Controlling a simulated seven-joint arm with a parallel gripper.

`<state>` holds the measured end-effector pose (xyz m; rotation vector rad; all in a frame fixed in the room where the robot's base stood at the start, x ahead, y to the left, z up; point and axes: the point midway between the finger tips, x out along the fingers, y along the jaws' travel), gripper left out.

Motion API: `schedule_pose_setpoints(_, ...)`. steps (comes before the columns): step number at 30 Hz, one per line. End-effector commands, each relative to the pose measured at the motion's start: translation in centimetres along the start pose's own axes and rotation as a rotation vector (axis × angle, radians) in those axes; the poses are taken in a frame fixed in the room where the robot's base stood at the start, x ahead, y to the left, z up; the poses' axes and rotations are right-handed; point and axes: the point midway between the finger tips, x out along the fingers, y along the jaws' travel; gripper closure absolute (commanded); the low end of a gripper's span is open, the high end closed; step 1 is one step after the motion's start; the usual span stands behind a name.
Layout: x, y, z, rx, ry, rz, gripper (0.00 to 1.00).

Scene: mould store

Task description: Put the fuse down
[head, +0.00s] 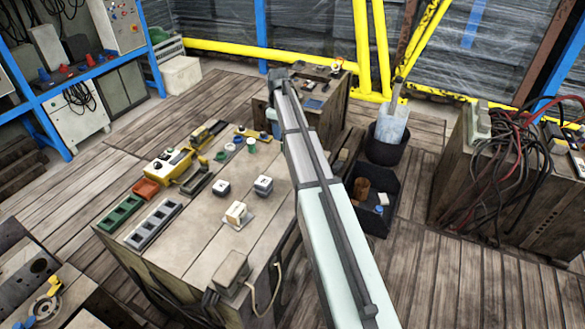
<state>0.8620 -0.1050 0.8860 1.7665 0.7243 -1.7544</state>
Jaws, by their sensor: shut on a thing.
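My arm reaches from the bottom of the head view up to its bend near the far cabinet. A pale blue part of it shows just left of the arm near the far edge of the workbench. My gripper's fingers do not show; the arm hides that place. I cannot make out a fuse in a gripper. The wooden workbench (190,240) stands below and left of the arm. On its top are a white-and-grey block (221,187), a grey block (263,186) and a cream block on a white plate (236,214). I cannot tell if any is a fuse.
Left on the bench are a green tray (120,214), a grey tray (153,222), an orange tray (146,189) and a yellow device (170,167). A grey box (230,270) sits at the front edge. A black bin (384,148) stands right. The bench's front middle has bare room.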

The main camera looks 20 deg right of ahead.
Motion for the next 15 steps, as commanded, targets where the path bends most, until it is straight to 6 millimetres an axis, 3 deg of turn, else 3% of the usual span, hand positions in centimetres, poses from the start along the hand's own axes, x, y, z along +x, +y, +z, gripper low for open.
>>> schedule_pose_setpoints(1,0.0,0.2,1.9,0.019,0.0,0.0,1.0)
schedule_pose_setpoints(6,0.0,0.1,5.8,0.048,0.0,-0.002,1.0)
schedule_pose_setpoints(10,0.1,-1.2,6.5,0.031,-0.001,-0.007,1.0)
schedule_pose_setpoints(15,0.7,-1.4,6.5,0.001,-0.005,-0.014,1.0)
